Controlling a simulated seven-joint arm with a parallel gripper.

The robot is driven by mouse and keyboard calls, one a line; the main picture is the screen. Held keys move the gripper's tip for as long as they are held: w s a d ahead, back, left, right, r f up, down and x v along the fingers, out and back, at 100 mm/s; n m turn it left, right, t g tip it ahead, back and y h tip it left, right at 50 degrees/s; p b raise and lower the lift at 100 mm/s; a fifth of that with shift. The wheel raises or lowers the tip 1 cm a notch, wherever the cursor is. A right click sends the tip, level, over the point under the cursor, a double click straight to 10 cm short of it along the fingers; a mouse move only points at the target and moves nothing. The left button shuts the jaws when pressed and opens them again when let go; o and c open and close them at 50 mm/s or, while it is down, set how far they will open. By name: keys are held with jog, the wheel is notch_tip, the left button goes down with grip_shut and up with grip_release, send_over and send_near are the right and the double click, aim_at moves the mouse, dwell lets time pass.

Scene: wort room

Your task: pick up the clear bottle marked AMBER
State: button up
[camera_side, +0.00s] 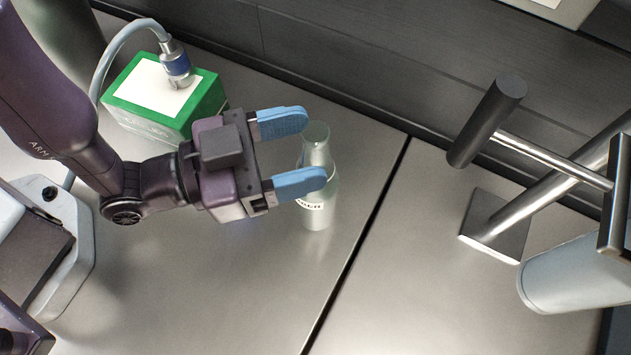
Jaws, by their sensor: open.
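A clear bottle (318,213) stands upright on the grey metal worktop, near the middle of the camera view. The label is partly covered by a blue fingertip, so I cannot read the whole word. My gripper (306,149) reaches in from the left with its blue-padded fingers open.
A green and white box (150,88) with a cabled metal connector (175,62) stands behind my gripper. A dark seam (366,228) crosses the worktop right of the bottle. A metal stand (497,215) with a dark cylinder (487,120) and a pale cylindrical vessel (565,275) are at right. The front worktop is clear.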

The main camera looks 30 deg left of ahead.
aim_at(329, 143)
jog(key=x, duration=0.4)
grip_shut()
jog(key=shift+r, duration=0.15)
